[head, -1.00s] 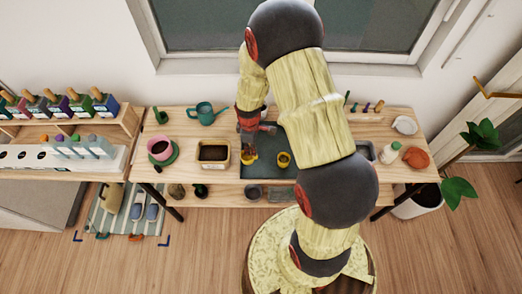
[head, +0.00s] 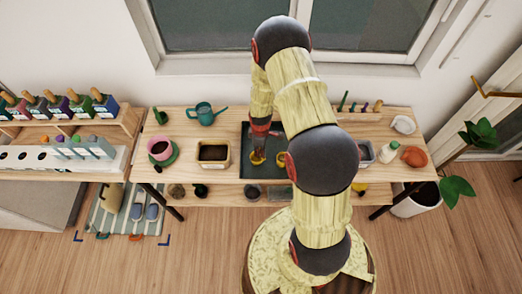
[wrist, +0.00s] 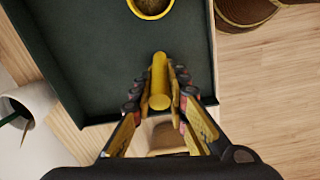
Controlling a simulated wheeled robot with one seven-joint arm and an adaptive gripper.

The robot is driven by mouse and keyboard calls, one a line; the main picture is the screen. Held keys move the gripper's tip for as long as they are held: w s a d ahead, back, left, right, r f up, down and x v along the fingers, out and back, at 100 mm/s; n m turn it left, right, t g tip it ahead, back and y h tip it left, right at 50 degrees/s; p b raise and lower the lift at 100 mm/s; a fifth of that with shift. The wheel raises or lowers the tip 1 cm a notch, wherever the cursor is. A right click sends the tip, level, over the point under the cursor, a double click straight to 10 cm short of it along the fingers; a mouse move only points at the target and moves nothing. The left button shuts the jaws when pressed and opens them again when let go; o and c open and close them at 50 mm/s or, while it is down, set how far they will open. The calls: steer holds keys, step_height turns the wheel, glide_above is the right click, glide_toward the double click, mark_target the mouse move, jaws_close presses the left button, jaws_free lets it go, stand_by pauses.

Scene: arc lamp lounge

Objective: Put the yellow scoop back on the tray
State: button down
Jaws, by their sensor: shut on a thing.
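My gripper (head: 258,148) is shut on the yellow scoop, with one finger on each side of its handle. The scoop (wrist: 160,82) is a yellow rod between the fingers in the wrist view. It also shows as a small yellow shape (head: 257,158) in the head view. It is over the dark green tray (wrist: 95,55), inside the rim in the head view (head: 249,171). Whether it touches the tray floor I cannot tell.
A planter box of soil (head: 213,165) is left of the tray. A pink pot (head: 160,149) and a teal watering can (head: 203,113) stand further left. A white bottle (head: 389,152) and an orange pot (head: 414,157) are at the right. My arm hides part of the table.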

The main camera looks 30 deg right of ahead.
steer(key=shift+f, duration=0.15)
steer(key=c, duration=1.7)
jaws_free()
steer(key=shift+c, duration=0.2)
steer(key=r, duration=1.2)
steer(key=shift+s+a+b, duration=0.15)
steer(key=shift+a+b, duration=0.05)
steer(key=shift+b, duration=0.1)
steer(key=s+a+r+m+t, duration=0.1)
steer(key=a+r+m, duration=0.15)
steer(key=r, duration=0.65)
steer(key=s+a+r+m+t, duration=0.1)
steer(key=s+a+r, duration=0.15)
steer(key=r, duration=0.55)
steer(key=s+a+r+m+t, duration=0.1)
steer(key=a+r, duration=0.3)
steer(key=r, duration=0.5)
steer(key=s+a+r+m+t, duration=0.1)
steer(key=s+a+r+m, duration=0.1)
steer(key=s+r, duration=0.3)
steer(key=s+a+r+m+t, duration=0.1)
steer(key=s+a+r, duration=0.3)
steer(key=s, duration=0.5)
step_height(320, 180, up, 2)
steer(key=shift+a+m, duration=0.25)
steer(key=shift+m, duration=0.5)
